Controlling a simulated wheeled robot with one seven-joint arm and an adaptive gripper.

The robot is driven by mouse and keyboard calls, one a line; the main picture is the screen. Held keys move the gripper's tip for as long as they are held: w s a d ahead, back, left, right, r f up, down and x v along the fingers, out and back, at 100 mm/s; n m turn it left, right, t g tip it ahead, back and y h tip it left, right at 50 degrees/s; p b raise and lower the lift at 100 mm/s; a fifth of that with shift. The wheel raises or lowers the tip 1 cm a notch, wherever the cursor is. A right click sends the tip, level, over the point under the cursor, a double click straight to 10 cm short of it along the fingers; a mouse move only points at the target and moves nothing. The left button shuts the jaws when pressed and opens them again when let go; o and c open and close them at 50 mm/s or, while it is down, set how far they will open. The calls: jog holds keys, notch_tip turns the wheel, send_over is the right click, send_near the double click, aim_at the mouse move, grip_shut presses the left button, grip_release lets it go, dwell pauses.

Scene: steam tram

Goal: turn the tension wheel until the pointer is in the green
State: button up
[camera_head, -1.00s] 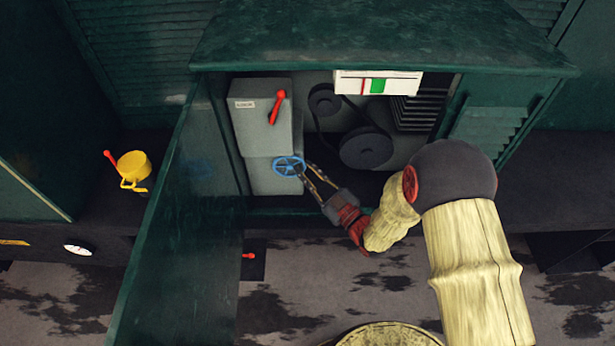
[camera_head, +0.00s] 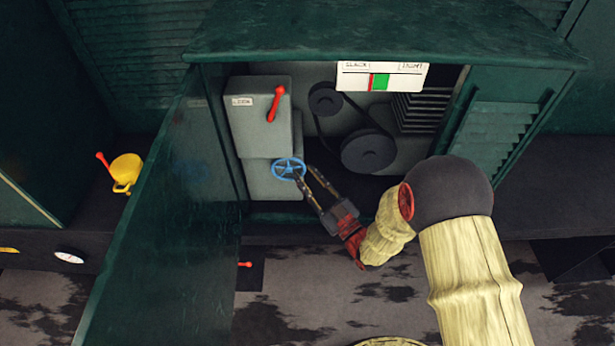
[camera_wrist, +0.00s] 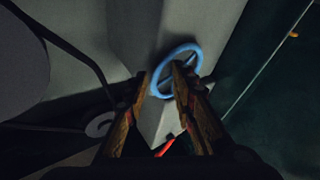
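The blue tension wheel (camera_head: 289,168) sits on the front of a grey housing in the open cabinet. My gripper (camera_head: 305,174) is at its right side. Its fingers are apart, one over the wheel and the other just outside the rim. In the wrist view the wheel (camera_wrist: 194,56) shows at the fingertips (camera_wrist: 163,72), with part of its rim between them; I cannot tell whether they touch it. The white gauge plate (camera_head: 407,77) hangs at the cabinet's top edge. Its red pointer (camera_head: 369,82) stands at the left edge of the green band (camera_head: 380,82).
A red lever (camera_head: 275,104) is on the grey box above the wheel. Belt pulleys (camera_head: 368,151) are to the right. The open cabinet door (camera_head: 165,220) stands at the left. A yellow can (camera_head: 126,169) is beyond it.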

jog(key=shift+o, duration=1)
jog(key=v, duration=1.2)
jog(key=shift+c, duration=1.1)
